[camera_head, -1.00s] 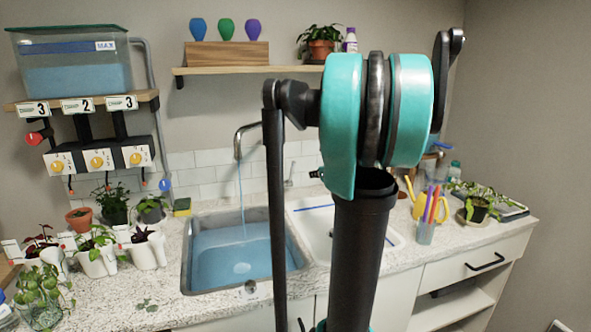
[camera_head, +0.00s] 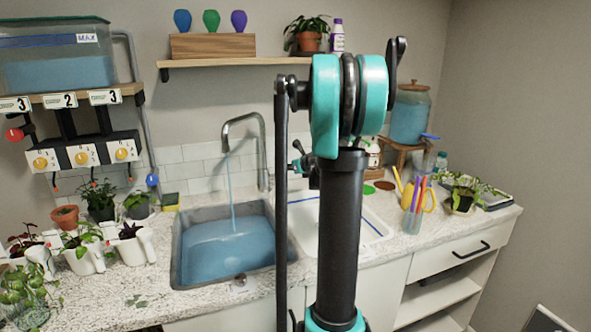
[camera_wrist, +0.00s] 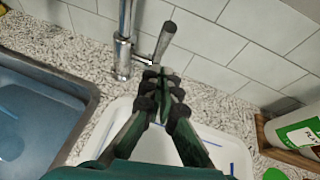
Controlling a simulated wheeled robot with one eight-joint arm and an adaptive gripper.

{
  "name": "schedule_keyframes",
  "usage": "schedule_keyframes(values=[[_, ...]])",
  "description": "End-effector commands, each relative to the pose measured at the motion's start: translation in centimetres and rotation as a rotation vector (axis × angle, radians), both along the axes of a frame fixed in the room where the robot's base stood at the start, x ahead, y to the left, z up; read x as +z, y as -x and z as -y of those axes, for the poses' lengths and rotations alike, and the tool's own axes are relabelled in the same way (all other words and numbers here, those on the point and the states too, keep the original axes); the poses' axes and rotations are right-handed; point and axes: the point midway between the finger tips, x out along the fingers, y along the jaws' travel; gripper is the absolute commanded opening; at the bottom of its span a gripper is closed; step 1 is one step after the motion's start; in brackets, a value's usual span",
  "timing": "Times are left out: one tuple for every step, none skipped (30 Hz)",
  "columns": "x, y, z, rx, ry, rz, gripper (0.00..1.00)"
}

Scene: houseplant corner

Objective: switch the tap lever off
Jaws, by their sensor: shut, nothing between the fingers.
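The metal tap (camera_head: 262,150) stands behind the blue-watered left basin (camera_head: 226,247), and a stream of water runs from its spout. The tap also shows in the wrist view (camera_wrist: 124,45). Its grey lever (camera_wrist: 165,42) angles up and to the right from the tap's base. My gripper (camera_wrist: 163,77) is shut and empty, its fingertips together just below the lever in the wrist view; whether they touch it I cannot tell.
A yellow watering can (camera_head: 428,197) and a cup of pens (camera_head: 412,220) stand to the right. A glass dispenser (camera_head: 410,115) on a wooden stand is at the back right. Potted plants crowd the left counter.

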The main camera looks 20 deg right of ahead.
Motion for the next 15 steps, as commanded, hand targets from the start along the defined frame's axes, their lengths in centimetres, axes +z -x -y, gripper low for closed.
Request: schedule_keyframes(values=[[0.3, -0.7, -0.3, 0.003, 0.001, 0.000, 0.00], [0.4, -1.1, -0.3, 0.003, 0.000, 0.000, 0.00], [0.6, -1.4, -0.4, 0.002, -0.001, 0.000, 0.00], [0.7, -1.7, -0.4, 0.002, -0.001, 0.000, 0.00], [0.8, -1.9, -0.5, 0.002, -0.001, 0.000, 0.00], [0.9, -2.2, -0.5, 0.002, -0.001, 0.000, 0.00], [0.9, -2.3, -0.6, 0.002, -0.001, 0.000, 0.00], [1.0, -2.4, -0.6, 0.001, 0.000, 0.000, 0.00], [1.0, -2.6, -0.6, 0.001, 0.000, 0.000, 0.00], [1.1, -2.6, -0.6, 0.001, 0.000, 0.000, 0.00], [1.1, -2.6, -0.6, 0.001, 0.000, 0.000, 0.00], [1.1, -2.7, -0.6, 0.001, 0.000, 0.000, 0.00], [1.1, -2.7, -0.6, 0.001, 0.000, 0.000, 0.00], [1.1, -2.7, -0.6, 0.001, 0.000, 0.000, 0.00], [1.1, -2.7, -0.6, 0.001, 0.000, 0.000, 0.00]])
